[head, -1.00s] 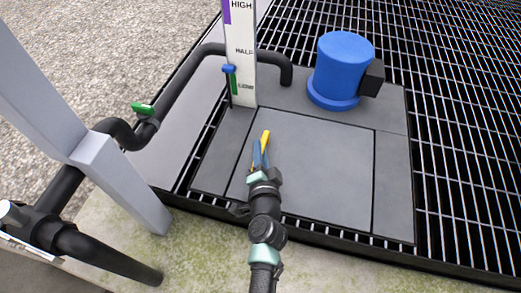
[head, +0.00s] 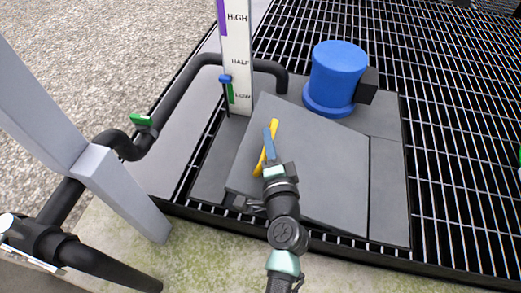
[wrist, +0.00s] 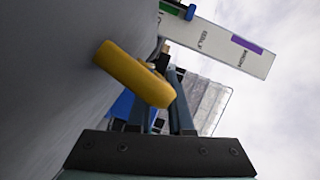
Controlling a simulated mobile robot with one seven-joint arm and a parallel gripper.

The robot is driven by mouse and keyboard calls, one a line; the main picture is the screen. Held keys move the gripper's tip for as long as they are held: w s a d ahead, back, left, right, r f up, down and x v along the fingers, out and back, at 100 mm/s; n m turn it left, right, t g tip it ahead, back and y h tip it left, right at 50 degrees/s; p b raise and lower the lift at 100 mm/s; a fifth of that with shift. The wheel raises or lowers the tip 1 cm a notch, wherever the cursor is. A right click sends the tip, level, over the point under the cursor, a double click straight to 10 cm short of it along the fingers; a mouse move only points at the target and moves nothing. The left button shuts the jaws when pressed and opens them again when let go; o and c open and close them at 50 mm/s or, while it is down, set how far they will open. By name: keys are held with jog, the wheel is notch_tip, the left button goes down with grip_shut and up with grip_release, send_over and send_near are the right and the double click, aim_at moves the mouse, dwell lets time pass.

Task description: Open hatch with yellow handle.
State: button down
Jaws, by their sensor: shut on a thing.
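The hatch (head: 320,183) is a flat grey square panel in the floor. Its left side is raised and the panel is tilted, with its right edge still low. The yellow handle (head: 274,129) is a bar on the hatch's left part. My gripper (head: 268,155) is shut on the yellow handle, its blue fingers hiding part of it. In the wrist view the yellow handle (wrist: 135,74) crosses in front of the fingers, beside the grey hatch face (wrist: 50,70).
A blue motor-like cylinder (head: 338,75) stands behind the hatch. A white level gauge (head: 237,60) and a black pipe (head: 175,92) with a green valve handle (head: 142,120) are to the left. Metal grating (head: 455,150) lies right. A grey post (head: 125,190) stands front left.

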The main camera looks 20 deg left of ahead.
jog(key=d+r+m+t+p, duration=0.25)
jog(key=d+r+m, duration=0.45)
jog(key=d+r, duration=0.7)
jog(key=d+r+m+t+h+b, duration=0.1)
jog(key=d+m, duration=0.9)
jog(key=d, duration=1.1)
jog(key=shift+r+m+t+h+b, duration=0.3)
jog(key=shift+t+h+b, duration=0.2)
jog(key=shift+t, duration=0.75)
jog(key=shift+f, duration=0.1)
jog(key=c, duration=0.8)
grip_release()
jog(key=shift+c, duration=0.2)
